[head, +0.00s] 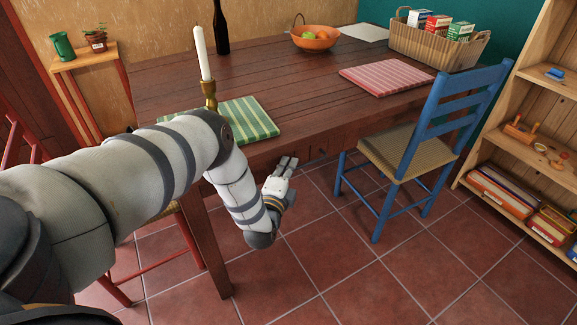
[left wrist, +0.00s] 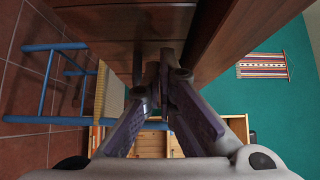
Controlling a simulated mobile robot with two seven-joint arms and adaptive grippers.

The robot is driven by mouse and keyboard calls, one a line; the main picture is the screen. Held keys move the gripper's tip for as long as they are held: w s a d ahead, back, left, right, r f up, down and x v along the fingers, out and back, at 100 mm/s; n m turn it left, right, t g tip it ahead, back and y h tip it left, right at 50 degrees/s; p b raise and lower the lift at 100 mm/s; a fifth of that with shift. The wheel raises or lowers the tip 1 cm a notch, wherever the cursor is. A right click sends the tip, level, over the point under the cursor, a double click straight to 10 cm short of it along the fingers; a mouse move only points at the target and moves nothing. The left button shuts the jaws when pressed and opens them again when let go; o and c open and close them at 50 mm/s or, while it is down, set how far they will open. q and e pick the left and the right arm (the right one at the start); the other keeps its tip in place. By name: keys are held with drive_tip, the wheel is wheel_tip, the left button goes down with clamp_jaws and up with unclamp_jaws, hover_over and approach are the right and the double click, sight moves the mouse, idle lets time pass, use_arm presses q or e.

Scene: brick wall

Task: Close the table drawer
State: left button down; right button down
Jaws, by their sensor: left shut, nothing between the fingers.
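The wooden table (head: 285,72) fills the middle of the head view. My left gripper (head: 288,162) is at its near front edge, just below the tabletop, pointing along the table toward the blue chair. In the left wrist view its fingers (left wrist: 164,62) meet at the tips and hold nothing. Brown wooden boards of the table (left wrist: 235,40) lie close to the fingertips there; I cannot tell whether they touch. The drawer cannot be made out clearly: my left arm and the table edge hide much of that area, and I cannot tell how far it stands open. My right gripper is not in view.
A blue chair (head: 402,152) stands right of the gripper. A candle (head: 202,52) in a brass holder and a green striped mat (head: 245,118) are on the tabletop near my arm. A shelf (head: 535,125) stands at the right. The tiled floor (head: 335,255) in front is clear.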

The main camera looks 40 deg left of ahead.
use_arm(q)
drive_tip(key=shift+a, duration=0.1)
drive_tip(key=a, duration=0.1)
drive_tip(key=w+a, duration=0.1)
drive_tip(key=shift+a+r, duration=0.1)
drive_tip(key=shift+a, duration=0.25)
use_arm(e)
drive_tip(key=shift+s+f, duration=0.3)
